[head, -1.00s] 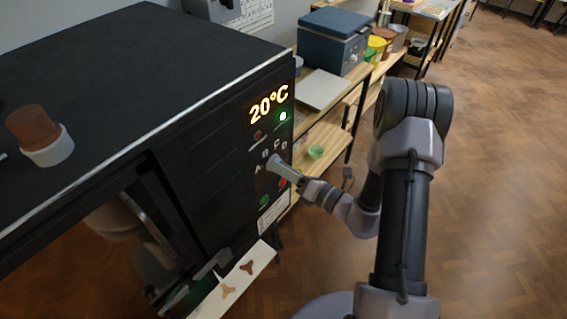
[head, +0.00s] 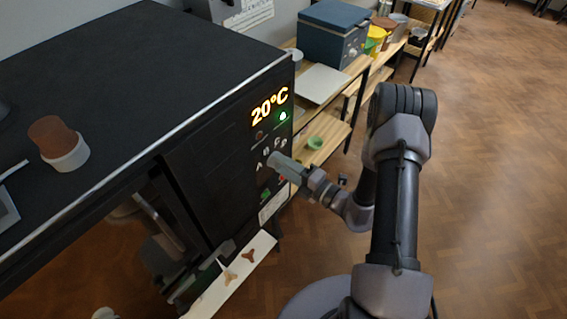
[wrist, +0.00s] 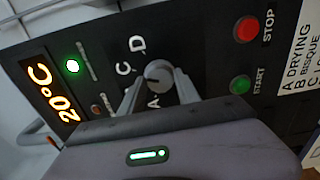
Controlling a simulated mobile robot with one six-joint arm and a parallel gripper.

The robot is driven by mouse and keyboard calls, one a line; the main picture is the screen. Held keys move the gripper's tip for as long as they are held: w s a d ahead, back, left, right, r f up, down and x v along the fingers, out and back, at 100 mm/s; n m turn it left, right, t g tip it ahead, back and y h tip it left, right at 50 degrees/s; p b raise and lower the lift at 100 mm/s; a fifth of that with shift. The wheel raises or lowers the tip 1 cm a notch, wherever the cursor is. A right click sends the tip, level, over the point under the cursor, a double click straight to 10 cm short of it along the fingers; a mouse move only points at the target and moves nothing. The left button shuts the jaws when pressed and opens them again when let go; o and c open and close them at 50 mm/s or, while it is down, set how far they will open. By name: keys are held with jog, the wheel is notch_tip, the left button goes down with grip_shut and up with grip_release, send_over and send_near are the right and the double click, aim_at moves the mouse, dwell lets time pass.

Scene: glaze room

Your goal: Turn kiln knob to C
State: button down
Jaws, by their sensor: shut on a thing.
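The kiln knob (wrist: 158,73) is a round grey dial on the kiln's black control panel, among the letters A, C and D; B is hidden by a finger in the wrist view. My gripper (wrist: 158,88) has one finger on each side of the knob and is shut on it. In the head view, my gripper (head: 281,162) reaches the panel from the right and covers the knob. Letters A to D show around the fingertips there. A pale mark shows on the knob, but I cannot tell for sure which letter it points to. The display (head: 269,104) reads 20°C.
A red STOP button (wrist: 246,29) and a green START button (wrist: 240,84) sit beside the knob. A white shelf (head: 205,300) with small three-armed pieces juts out below. A brown-and-white pot (head: 62,150) stands on the kiln top. Open floor lies to the right.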

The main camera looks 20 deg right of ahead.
dwell(0.3)
jog(key=c, duration=0.9)
grip_release()
jog(key=v, duration=1.7)
jog(key=shift+s+d, duration=0.1)
jog(key=shift+s, duration=0.05)
